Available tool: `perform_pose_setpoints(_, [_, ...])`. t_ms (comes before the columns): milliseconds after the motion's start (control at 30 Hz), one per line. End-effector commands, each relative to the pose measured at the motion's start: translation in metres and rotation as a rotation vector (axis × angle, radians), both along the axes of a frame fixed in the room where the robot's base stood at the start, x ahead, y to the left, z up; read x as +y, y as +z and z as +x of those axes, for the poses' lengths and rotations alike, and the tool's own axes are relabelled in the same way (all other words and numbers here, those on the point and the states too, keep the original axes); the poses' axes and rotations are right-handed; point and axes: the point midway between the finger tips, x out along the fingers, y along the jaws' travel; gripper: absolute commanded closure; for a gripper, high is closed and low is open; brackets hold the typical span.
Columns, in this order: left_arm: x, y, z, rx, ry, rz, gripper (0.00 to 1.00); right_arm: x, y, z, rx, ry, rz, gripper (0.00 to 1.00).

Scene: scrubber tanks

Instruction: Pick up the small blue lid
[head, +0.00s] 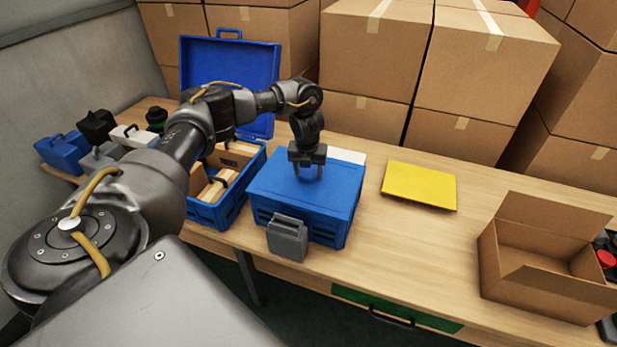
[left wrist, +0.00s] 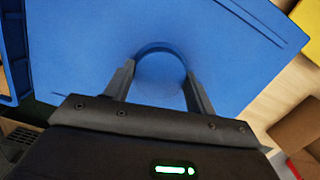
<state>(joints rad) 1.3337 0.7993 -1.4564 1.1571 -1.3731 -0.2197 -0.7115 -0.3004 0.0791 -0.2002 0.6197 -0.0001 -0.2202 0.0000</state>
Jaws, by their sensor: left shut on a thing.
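The small blue lid (head: 335,190) is a flat blue panel lying over a blue crate (head: 325,231) in the middle of the table. My left gripper (head: 308,174) comes down on it from above. In the left wrist view the lid (left wrist: 235,60) fills most of the picture. The lid looks level with the crate top; I cannot tell whether there is a gap. My right gripper is not in view.
A larger open blue case (head: 231,217) with wooden dividers stands left, its lid (head: 225,62) raised behind. A grey canister (head: 288,238) stands before the crate. A yellow panel (head: 420,186) and an open cardboard box (head: 540,240) lie right. Stacked cartons (head: 375,50) stand behind.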

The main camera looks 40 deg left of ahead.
Motion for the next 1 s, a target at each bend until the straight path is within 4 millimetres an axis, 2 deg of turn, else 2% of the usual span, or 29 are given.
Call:
perform_pose_setpoints(267, [0.000,0.010,0.001,-0.004,0.000,-0.001,0.74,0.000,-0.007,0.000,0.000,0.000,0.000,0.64])
perform_pose_setpoints(400, [0.000,0.032,0.002,-0.007,0.000,0.000,0.74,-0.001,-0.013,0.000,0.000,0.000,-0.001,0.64])
perform_pose_setpoints(500, [-0.018,0.061,-0.004,-0.006,-0.009,0.001,0.74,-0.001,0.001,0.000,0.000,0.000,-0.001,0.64])
perform_pose_setpoints(667, [-0.048,0.097,-0.014,-0.006,-0.009,0.003,0.74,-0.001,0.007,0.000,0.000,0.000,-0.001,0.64])
perform_pose_setpoints(800, [-0.082,0.107,-0.026,-0.003,-0.009,0.002,0.74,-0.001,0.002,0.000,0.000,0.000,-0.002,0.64])
perform_pose_setpoints(1000, [-0.115,0.122,-0.037,-0.002,-0.005,0.002,0.74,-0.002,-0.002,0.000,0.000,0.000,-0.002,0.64])
